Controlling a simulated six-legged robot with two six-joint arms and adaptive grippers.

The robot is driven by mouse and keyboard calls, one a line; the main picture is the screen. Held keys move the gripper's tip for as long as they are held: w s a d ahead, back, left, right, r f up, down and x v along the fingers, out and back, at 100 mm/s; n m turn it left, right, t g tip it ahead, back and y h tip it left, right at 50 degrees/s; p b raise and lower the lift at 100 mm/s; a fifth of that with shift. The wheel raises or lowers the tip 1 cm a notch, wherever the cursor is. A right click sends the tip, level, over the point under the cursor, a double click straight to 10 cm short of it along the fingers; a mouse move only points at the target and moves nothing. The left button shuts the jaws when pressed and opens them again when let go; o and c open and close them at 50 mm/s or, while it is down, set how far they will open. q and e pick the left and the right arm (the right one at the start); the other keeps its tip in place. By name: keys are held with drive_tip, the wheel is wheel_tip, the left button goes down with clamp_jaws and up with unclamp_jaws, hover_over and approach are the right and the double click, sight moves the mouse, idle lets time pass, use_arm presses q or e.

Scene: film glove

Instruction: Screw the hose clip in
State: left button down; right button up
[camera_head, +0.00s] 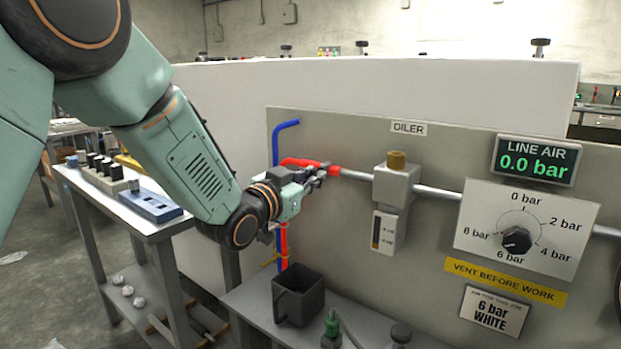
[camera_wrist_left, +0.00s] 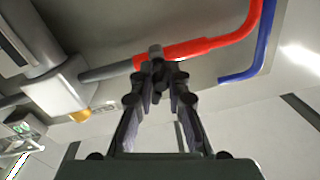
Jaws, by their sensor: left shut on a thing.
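My left gripper (camera_head: 318,174) reaches in from the left to the end of the red hose (camera_head: 296,161) on the grey panel. In the left wrist view its fingertips (camera_wrist_left: 164,72) close on the small grey hose clip (camera_wrist_left: 155,51), which sits around the end of the red hose (camera_wrist_left: 215,43), where it meets a grey metal pipe (camera_wrist_left: 105,72). In the head view the fingers mostly hide the clip. I cannot tell how tight the clip is. My right gripper is not in view.
The oiler (camera_head: 396,186) with its brass cap is right of the hose end. A blue hose (camera_head: 286,126) runs beside the red one. A dark open bin (camera_head: 299,297) stands below. The line air display (camera_head: 535,160) reads 0.0 bar. A side table (camera_head: 90,186) stands left.

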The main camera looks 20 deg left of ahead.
use_arm(q)
drive_tip(key=c, duration=1.3)
unclamp_jaws()
drive_tip(key=shift+v, duration=6.05)
drive_tip(key=shift+c, duration=0.4)
